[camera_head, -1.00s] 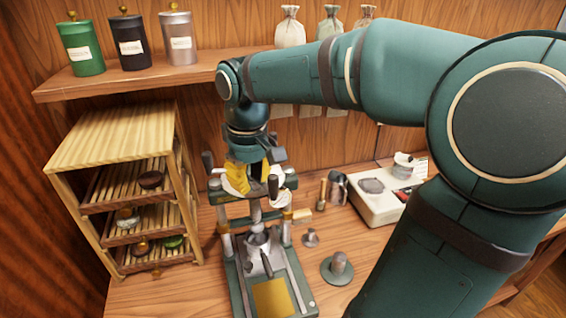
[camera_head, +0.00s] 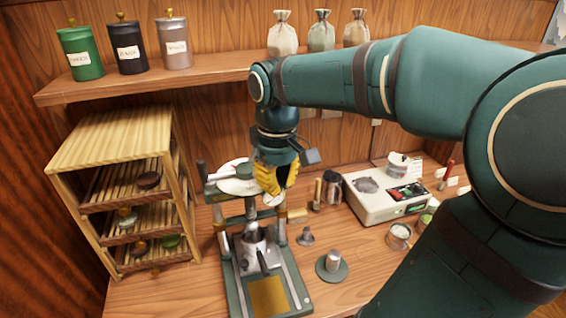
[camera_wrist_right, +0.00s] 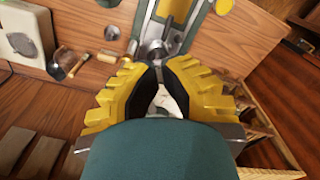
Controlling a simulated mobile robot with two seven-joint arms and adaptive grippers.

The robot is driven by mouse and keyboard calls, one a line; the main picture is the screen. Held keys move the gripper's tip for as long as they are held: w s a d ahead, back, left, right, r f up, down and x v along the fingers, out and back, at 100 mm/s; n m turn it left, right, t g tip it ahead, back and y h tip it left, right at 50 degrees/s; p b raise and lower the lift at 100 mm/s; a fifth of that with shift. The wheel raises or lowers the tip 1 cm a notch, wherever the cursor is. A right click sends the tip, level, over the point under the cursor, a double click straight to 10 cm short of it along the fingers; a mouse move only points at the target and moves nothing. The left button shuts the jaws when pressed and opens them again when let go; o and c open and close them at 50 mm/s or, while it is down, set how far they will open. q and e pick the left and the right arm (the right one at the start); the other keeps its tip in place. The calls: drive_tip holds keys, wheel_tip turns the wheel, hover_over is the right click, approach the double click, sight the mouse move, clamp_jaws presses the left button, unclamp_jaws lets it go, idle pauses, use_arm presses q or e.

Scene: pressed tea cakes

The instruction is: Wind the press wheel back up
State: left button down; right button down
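The press (camera_head: 234,262) stands on the bench. Its pale press wheel (camera_head: 233,186) sits on top, with dark upright handles (camera_head: 203,170) at the left and back. My right gripper (camera_head: 275,182), with yellow fingers, points down at the wheel's right side, close to the rim. In the right wrist view the fingers (camera_wrist_right: 158,68) draw close together at the tips with a pale patch between them. Whether they hold a handle is unclear. The press's metal body (camera_wrist_right: 153,48) shows beyond them. My left gripper is out of view.
A slatted rack (camera_head: 120,140) with tea cakes stands left. Canisters (camera_head: 130,48) and cloth bags (camera_head: 283,35) line the shelf above.

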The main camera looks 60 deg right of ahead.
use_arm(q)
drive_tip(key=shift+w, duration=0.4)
use_arm(e)
drive_tip(key=shift+s+d+f, duration=0.1)
drive_tip(key=shift+s+d, duration=0.15)
drive_tip(key=shift+d, duration=0.35)
drive_tip(key=shift+s+d+f, duration=0.1)
drive_tip(key=shift+s+d, duration=0.15)
drive_tip(key=shift+d, duration=0.35)
